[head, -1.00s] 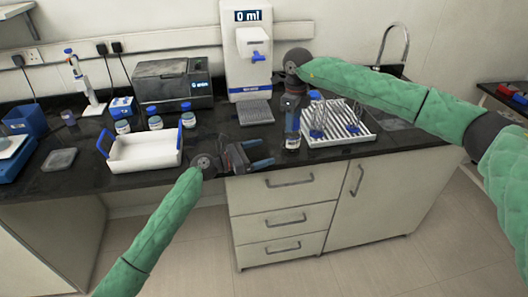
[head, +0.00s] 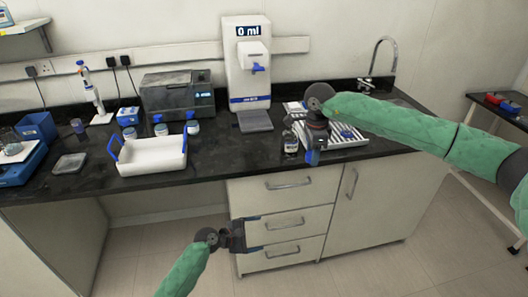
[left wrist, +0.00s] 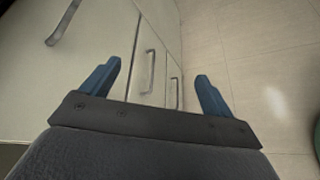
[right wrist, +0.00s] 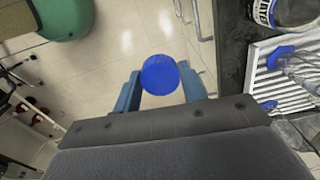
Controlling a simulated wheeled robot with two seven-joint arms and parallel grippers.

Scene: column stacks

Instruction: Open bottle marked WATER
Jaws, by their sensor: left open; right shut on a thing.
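The bottle (head: 290,142) stands uncapped on the black counter, left of the white rack. In the right wrist view the bottle (right wrist: 296,12) is cut off at the top right; its dark open mouth and part of a lettered label show. My right gripper (head: 313,157) is at the counter's front edge, to the right of the bottle and apart from it. It is shut on a round blue cap (right wrist: 160,75), clear in the right wrist view. My left gripper (head: 256,234) is open and empty, low in front of the drawers; it also shows in the left wrist view (left wrist: 152,78).
A white rack (head: 352,141) with blue-topped glassware stands right of the bottle. A dispenser (head: 240,75) reading 0 ml is behind it. A white tray with blue handles (head: 152,156) and several blue-capped bottles (head: 162,129) are to the left. Counter between tray and bottle is clear.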

